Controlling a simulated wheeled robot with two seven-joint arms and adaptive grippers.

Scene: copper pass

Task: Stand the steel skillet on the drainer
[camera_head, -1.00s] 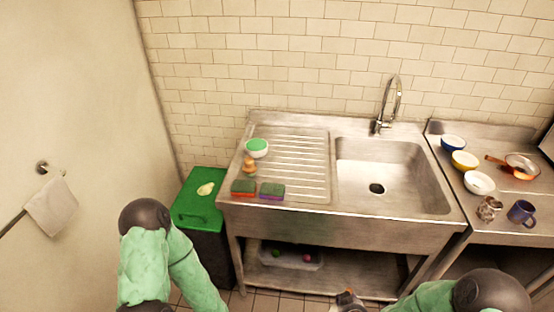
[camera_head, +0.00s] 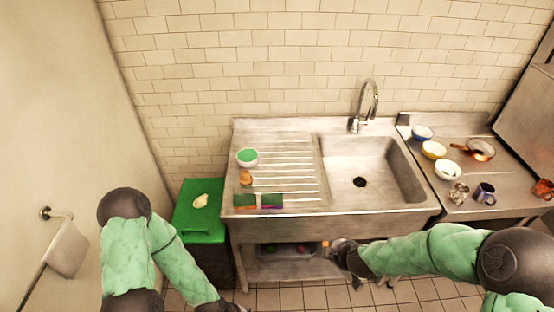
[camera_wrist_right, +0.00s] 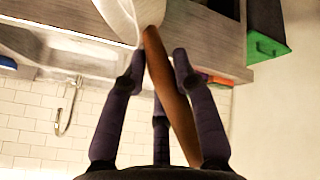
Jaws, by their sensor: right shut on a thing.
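The drainer (camera_head: 283,205), a ribbed steel board, lies left of the sink in the head view. In the right wrist view my right gripper (camera_wrist_right: 160,65) is shut around a brown handle that runs slantwise between its fingers. The handle joins a pale, rounded pan body (camera_wrist_right: 135,15), apparently the steel skillet, partly cut off by the frame's top edge. In the head view my right gripper (camera_head: 338,250) is in front of the sink unit, and the pan is not clearly visible there. My left gripper (camera_head: 238,309) barely shows at the bottom edge; its jaws cannot be made out.
The sink (camera_head: 385,160) looks empty. Several bowls, mugs and an orange-handled pan (camera_head: 480,148) stand on the right counter. A green-lidded bin (camera_head: 190,222) stands left.

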